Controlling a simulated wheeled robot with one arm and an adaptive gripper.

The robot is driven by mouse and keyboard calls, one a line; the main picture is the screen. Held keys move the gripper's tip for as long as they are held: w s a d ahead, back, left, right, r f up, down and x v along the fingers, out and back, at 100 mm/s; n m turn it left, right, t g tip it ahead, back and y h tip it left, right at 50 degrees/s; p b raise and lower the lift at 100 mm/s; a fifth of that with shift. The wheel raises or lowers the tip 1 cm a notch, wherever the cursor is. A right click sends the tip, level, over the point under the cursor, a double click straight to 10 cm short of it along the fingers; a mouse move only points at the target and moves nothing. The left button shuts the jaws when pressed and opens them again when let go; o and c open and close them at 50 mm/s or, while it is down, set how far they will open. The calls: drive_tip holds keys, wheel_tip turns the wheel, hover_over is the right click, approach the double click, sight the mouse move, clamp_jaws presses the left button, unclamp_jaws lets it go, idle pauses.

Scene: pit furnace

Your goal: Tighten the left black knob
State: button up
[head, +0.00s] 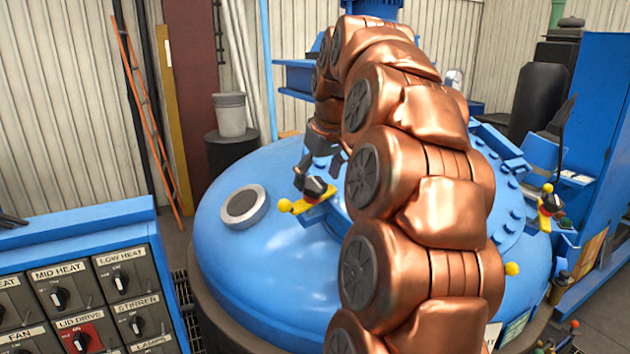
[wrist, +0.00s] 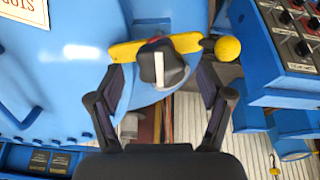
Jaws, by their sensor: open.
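The left black knob (head: 316,187) sits on a yellow handle bar (head: 296,206) on the blue furnace lid (head: 270,270). In the wrist view the black knob (wrist: 163,66) with a white stripe is centred between the fingers, and the bar ends in a yellow ball (wrist: 227,48). My gripper (wrist: 162,78) is open, with one finger on each side of the knob and a visible gap on both sides. In the head view my gripper (head: 319,165) is just above the knob, partly hidden by my arm. Another black knob (head: 549,203) is at the lid's right side.
A control panel with several labelled dials (head: 90,290) stands at the lower left. A white bucket (head: 230,115) rests on a dark drum (head: 225,155) behind the lid. An orange ladder (head: 150,120) leans on the wall. Blue cabinets (head: 600,130) are at the right.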

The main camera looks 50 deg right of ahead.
drive_tip(key=shift+p+x, duration=0.35)
drive_tip(key=shift+x, duration=0.85)
drive_tip(key=shift+c, duration=0.4)
drive_tip(key=c, duration=1.1)
drive_tip(key=shift+f, duration=0.1)
